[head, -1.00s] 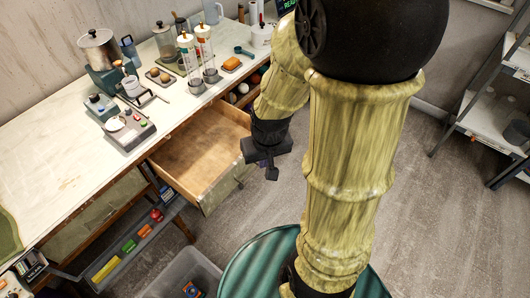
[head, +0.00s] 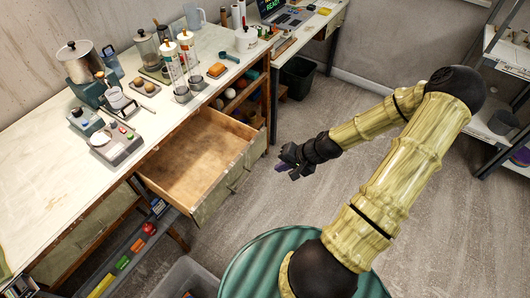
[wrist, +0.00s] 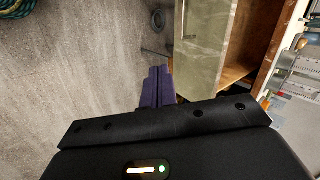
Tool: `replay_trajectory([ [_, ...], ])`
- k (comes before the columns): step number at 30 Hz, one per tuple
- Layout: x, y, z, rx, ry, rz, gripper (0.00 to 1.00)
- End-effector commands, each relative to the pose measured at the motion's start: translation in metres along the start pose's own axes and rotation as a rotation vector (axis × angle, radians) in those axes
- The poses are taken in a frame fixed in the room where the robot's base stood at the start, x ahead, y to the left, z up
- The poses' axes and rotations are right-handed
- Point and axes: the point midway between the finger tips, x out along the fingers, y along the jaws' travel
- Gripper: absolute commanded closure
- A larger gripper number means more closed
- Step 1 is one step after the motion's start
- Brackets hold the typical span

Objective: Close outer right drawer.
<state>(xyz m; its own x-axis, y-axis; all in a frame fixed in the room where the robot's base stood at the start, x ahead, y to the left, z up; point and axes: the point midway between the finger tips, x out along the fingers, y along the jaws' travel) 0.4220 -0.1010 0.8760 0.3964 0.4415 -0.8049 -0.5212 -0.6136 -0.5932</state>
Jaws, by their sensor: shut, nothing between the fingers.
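The drawer (head: 193,165) is pulled well out of the bench and looks empty, with a bare wooden inside. Its greenish front panel (head: 232,182) faces my arm. In the wrist view the drawer front (wrist: 199,50) stands upright just beyond the fingers, with the wooden inside to its right. My gripper (head: 284,166) is shut and empty. It is in front of the drawer, to the right of the front panel in the head view. In the wrist view its purple fingers (wrist: 158,88) are together, near the panel's edge; I cannot tell whether they touch it.
The bench top (head: 45,150) carries a kettle-like pot (head: 77,62), a scale (head: 109,141) and glass tubes. An open shelf with round items is right of the drawer. A grey bin (head: 190,279) stands below.

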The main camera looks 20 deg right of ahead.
Motion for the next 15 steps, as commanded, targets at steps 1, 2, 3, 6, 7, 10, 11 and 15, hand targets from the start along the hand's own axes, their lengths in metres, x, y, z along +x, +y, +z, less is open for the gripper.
replay_trajectory([
  [1,-0.001,0.004,-0.009,0.054,0.032,-0.050,1.00],
  [2,-0.002,0.004,-0.014,0.077,0.049,-0.075,1.00],
  [3,-0.004,0.005,-0.021,0.106,0.073,-0.106,1.00],
  [6,-0.008,0.007,-0.034,0.158,0.118,-0.162,1.00],
  [7,-0.009,0.008,-0.037,0.167,0.128,-0.172,1.00],
  [10,-0.012,0.008,-0.042,0.182,0.144,-0.188,1.00],
  [11,-0.012,0.009,-0.042,0.183,0.146,-0.189,1.00],
  [15,-0.012,0.009,-0.042,0.182,0.145,-0.187,1.00],
])
